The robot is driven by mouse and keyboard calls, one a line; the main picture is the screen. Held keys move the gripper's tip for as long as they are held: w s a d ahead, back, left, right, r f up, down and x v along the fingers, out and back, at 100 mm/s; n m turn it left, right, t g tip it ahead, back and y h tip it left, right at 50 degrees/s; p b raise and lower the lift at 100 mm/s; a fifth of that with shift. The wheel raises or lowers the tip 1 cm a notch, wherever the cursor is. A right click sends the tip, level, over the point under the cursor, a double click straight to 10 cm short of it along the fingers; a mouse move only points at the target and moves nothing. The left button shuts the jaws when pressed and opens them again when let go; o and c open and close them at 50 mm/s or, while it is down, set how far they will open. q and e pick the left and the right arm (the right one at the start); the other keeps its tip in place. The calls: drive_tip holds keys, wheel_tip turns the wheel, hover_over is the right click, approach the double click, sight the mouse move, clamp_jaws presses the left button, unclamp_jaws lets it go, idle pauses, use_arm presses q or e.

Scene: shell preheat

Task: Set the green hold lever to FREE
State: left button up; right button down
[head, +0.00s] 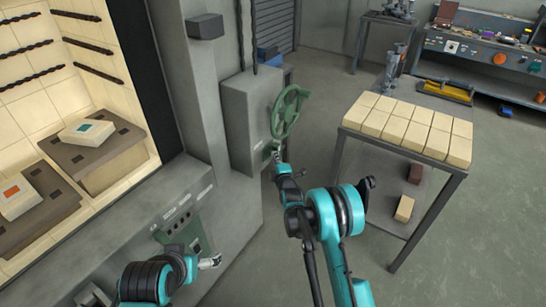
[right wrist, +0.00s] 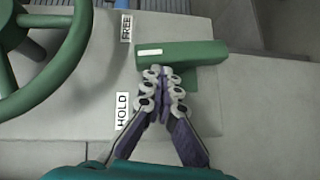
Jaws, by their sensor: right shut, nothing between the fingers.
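The green hold lever (right wrist: 182,53) is a thick green bar with a pale strip, in the right wrist view. It lies sideways between the FREE label (right wrist: 126,27) and the HOLD label (right wrist: 122,111), nearer FREE. My right gripper (right wrist: 165,75) is shut and empty, its fingertips at the lever's HOLD-side edge; I cannot tell whether they touch. In the head view my right gripper (head: 277,153) is just below the green handwheel (head: 289,113), largely hiding the lever. My left gripper (head: 210,262) is low by the furnace front, too small to read.
The open furnace chamber at left holds two pale blocks (head: 87,130) (head: 18,197) on dark-topped supports. A green panel (head: 187,236) is on the furnace front. A table (head: 452,178) with pale bricks stands right of my right arm.

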sight(278, 148)
drive_tip(key=shift+w+d+r+m+g+p, duration=0.3)
drive_tip(key=shift+w+d+r+m+g, duration=0.25)
drive_tip(key=shift+w+r+g, duration=0.2)
drive_tip(key=shift+w+d+m+g, duration=0.1)
drive_tip(key=shift+w+m+g, duration=0.05)
drive_tip(key=shift+m+g, duration=0.3)
drive_tip(key=shift+w+d+r, duration=0.1)
drive_tip(key=shift+w, duration=0.2)
drive_tip(key=shift+r, duration=0.1)
